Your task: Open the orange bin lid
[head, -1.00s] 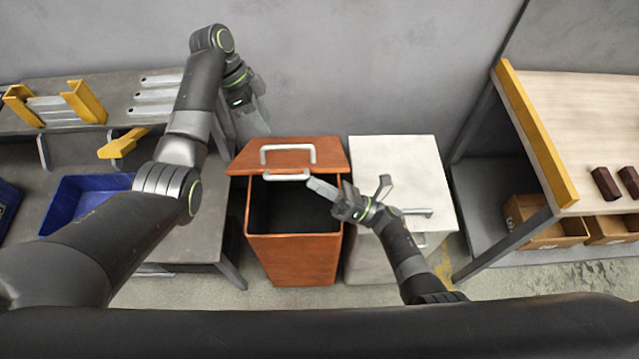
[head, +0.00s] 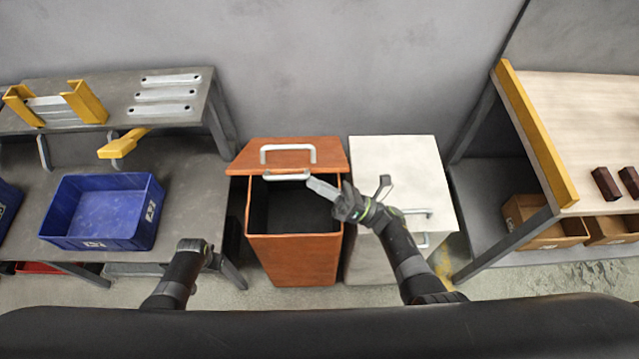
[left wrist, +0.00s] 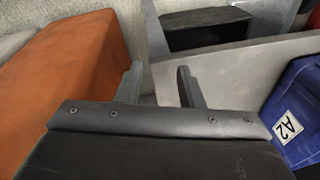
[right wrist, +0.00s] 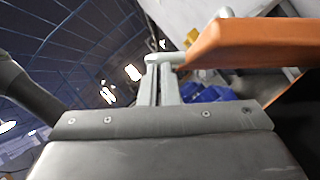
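The orange bin (head: 295,262) stands against the wall with its dark inside in view. Its orange lid (head: 240,160) is tilted up at the back, with a pale handle (head: 288,148) on top and another (head: 287,177) at its front edge. My right gripper (head: 313,184) reaches in from the right at the front handle. In the right wrist view, its fingers (right wrist: 162,70) are close together on the pale handle (right wrist: 166,58), below the lid (right wrist: 250,42). My left gripper (left wrist: 158,82) is open and empty, between the orange bin's side (left wrist: 75,65) and a blue bin (left wrist: 300,105).
A white cabinet (head: 395,155) stands right of the orange bin. A grey workbench (head: 190,215) with a blue bin (head: 100,240) is on the left. A pale table (head: 590,110) with a yellow edge is on the right. Floor is clear in front of the orange bin.

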